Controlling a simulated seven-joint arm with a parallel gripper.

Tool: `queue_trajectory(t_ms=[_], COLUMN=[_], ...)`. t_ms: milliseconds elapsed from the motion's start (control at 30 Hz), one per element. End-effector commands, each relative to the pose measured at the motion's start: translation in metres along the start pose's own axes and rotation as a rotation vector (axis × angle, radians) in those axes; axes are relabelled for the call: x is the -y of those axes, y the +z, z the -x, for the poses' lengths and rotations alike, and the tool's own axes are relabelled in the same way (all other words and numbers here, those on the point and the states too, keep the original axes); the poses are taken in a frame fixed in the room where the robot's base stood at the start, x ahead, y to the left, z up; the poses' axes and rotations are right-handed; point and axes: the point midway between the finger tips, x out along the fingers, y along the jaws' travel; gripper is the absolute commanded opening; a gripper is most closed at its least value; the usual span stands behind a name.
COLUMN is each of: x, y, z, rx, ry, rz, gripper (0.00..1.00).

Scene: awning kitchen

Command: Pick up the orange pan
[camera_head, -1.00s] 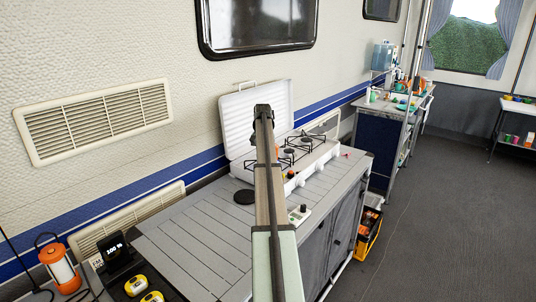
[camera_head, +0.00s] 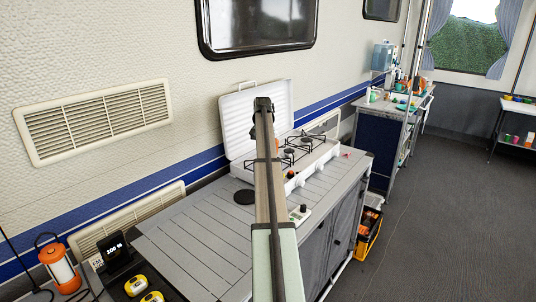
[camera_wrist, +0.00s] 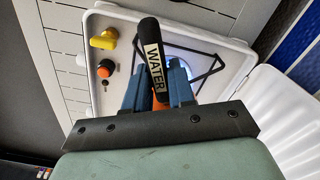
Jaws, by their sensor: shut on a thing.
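In the wrist view, my gripper (camera_wrist: 157,90) has its blue fingers closed on both sides of a dark handle-like piece marked "WATER" (camera_wrist: 153,55). A bit of orange (camera_wrist: 160,102), which I take to be part of the orange pan, shows between the fingers under that piece. The pan's body is not clearly visible. My gripper is over the white stove (camera_wrist: 225,45), with a black burner grate (camera_wrist: 208,72) behind the fingers. In the head view, my arm hides the gripper and the pan.
The stove's open white lid (camera_head: 238,125) stands upright against the wall side. A black disc (camera_head: 245,197) lies on the grey slatted counter (camera_head: 185,235). Yellow items (camera_head: 137,285) and an orange lantern (camera_head: 58,265) are at the lower left. The counter's middle is mostly clear.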

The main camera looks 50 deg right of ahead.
Motion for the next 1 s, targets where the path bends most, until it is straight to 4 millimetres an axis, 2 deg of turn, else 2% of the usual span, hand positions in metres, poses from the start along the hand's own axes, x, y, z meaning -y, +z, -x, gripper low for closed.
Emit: queue_trajectory(t_ms=[700,1000], x=[0.000,0.000], y=[-0.001,0.000], z=[0.029,0.033], rx=[-0.001,-0.001], ry=[0.000,0.000], rz=[0.000,0.000], gripper=[0.00,0.00])
